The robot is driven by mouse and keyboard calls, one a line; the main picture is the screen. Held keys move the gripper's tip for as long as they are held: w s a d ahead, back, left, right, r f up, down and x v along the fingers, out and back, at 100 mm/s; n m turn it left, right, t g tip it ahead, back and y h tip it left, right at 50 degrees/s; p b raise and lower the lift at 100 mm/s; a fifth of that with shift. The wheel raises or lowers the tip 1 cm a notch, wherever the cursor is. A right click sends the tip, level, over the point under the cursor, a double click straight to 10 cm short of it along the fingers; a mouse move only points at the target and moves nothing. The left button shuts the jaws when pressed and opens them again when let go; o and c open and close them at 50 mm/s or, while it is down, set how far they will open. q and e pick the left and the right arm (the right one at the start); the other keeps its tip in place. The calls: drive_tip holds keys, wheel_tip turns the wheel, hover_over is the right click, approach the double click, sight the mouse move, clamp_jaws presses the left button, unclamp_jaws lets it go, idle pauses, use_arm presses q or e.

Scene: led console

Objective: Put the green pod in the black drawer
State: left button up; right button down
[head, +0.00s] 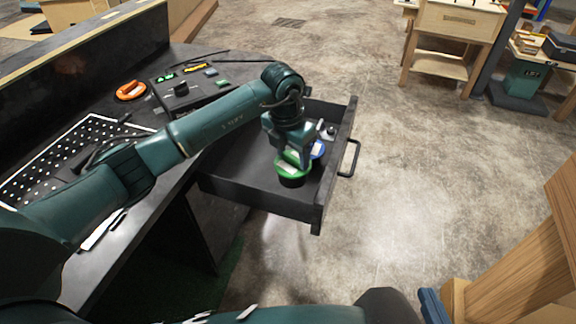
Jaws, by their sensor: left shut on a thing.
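The green pod (292,170), with a green top and dark lower body, is in the head view, within the outline of the open black drawer (240,187). My left gripper (294,157) reaches down from above and is shut on the pod's top. I cannot tell whether the pod's base touches the drawer floor. The drawer is pulled out from under the black console, with its handle (349,158) on the right. My right gripper is not in view.
A blue-topped pod (318,149) lies in the drawer just right of the green pod, partly hidden by my gripper. The console top holds an orange ring-like object (131,90), a control panel (182,91) and a perforated plate (75,150). Open floor lies right of the drawer.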

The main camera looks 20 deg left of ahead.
sight(291, 164)
use_arm(q)
wheel_tip(291, 164, down, 3)
drive_tip(key=shift+r, duration=0.1)
wheel_tip(291, 164, down, 3)
drive_tip(key=shift+f+b, duration=0.15)
drive_tip(key=shift+b, duration=0.15)
drive_tip(key=shift+f, duration=0.2)
drive_tip(key=o, duration=1.5)
drive_tip(key=shift+c, duration=0.2)
